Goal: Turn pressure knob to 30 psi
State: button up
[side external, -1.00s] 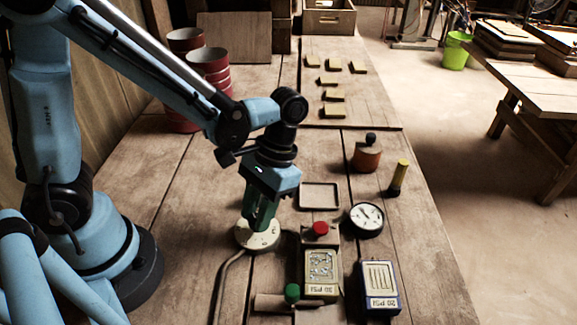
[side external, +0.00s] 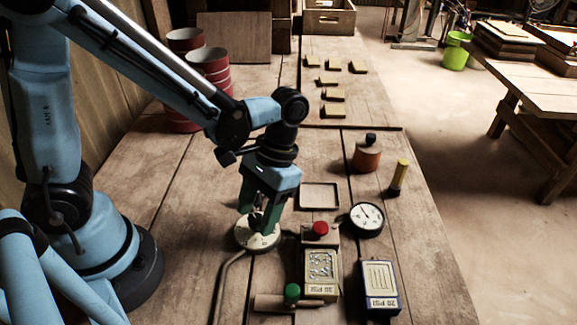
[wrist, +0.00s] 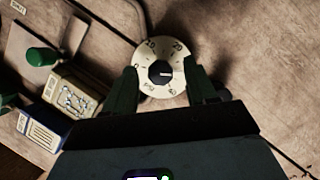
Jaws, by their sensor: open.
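The pressure knob is a black centre piece (wrist: 160,72) on a round cream dial (side external: 262,242) with printed numbers. In the wrist view the dial (wrist: 150,46) shows 20 at its upper right; other marks are partly legible. A pale mark on the knob points right. My gripper (side external: 257,222) is open and points down over the dial. In the wrist view its green fingers (wrist: 161,84) stand on either side of the knob, with gaps between them and the black centre. A round white-faced gauge (side external: 367,217) lies right of the dial; its reading is too small to tell.
A red button (side external: 320,229) and a green knob (side external: 292,292) stand near the dial. A yellow-olive block (side external: 320,268) and a blue block (side external: 380,284) lie in front. An empty tray (side external: 319,195) is behind. A hose (side external: 229,272) leads from the dial.

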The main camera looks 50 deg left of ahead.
jog(key=v, duration=1.2)
jog(key=a+t, duration=0.9)
jog(key=t, duration=0.2)
jog(key=shift+a+f+t, duration=0.3)
jog(key=shift+f, duration=0.15)
